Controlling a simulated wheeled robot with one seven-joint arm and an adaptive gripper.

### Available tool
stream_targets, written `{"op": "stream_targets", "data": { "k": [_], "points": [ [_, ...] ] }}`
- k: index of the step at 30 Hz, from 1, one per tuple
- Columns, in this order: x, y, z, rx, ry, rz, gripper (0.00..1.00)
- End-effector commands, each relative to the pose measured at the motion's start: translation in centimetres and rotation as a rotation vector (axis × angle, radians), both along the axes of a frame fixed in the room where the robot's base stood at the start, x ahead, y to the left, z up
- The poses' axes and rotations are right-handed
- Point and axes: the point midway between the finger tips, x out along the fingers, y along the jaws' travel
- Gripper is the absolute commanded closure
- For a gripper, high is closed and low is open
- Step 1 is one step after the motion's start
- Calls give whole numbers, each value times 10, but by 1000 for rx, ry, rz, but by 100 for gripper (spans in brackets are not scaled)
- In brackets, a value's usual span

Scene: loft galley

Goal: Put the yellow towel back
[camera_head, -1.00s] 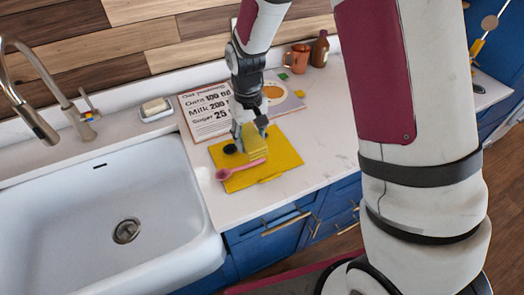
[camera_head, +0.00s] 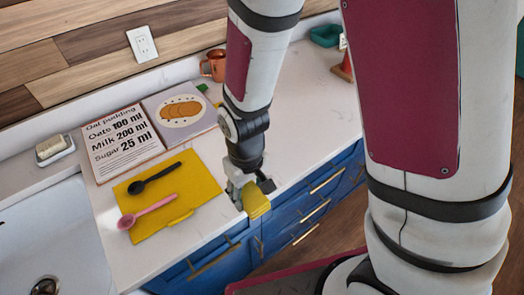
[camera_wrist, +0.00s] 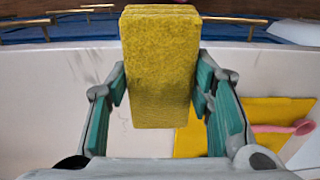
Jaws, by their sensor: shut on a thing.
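The folded yellow towel (camera_head: 257,204) is in my gripper (camera_head: 249,190) by the front edge of the white counter, to the right of a flat yellow mat (camera_head: 197,192). In the wrist view the towel (camera_wrist: 160,70) stands between the two teal-padded fingers (camera_wrist: 162,100), which are shut on it. Blue drawer fronts with brass bar handles (camera_head: 327,183) lie below the counter edge near the towel.
A black spoon (camera_head: 154,178) and a pink spoon (camera_head: 147,212) lie on the mat. An open recipe book (camera_head: 123,138) lies behind it. A copper mug (camera_head: 214,65) stands at the back. The sink (camera_head: 50,240) is at left. Counter right of my gripper is clear.

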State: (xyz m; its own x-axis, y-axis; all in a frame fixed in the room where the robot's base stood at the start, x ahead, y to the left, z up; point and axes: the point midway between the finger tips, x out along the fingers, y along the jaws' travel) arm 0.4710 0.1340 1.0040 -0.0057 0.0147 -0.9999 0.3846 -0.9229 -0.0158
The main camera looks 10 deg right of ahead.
Motion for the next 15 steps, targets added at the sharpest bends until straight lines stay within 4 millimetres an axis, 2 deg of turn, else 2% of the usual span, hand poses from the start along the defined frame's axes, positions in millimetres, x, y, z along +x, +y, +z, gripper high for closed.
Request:
{"op": "stream_targets", "data": {
  "k": [5,15],
  "points": [
    [29,-1,-3,1,-2,-2,78],
    [111,-6,-11,1,-2,0,78]
  ]
}}
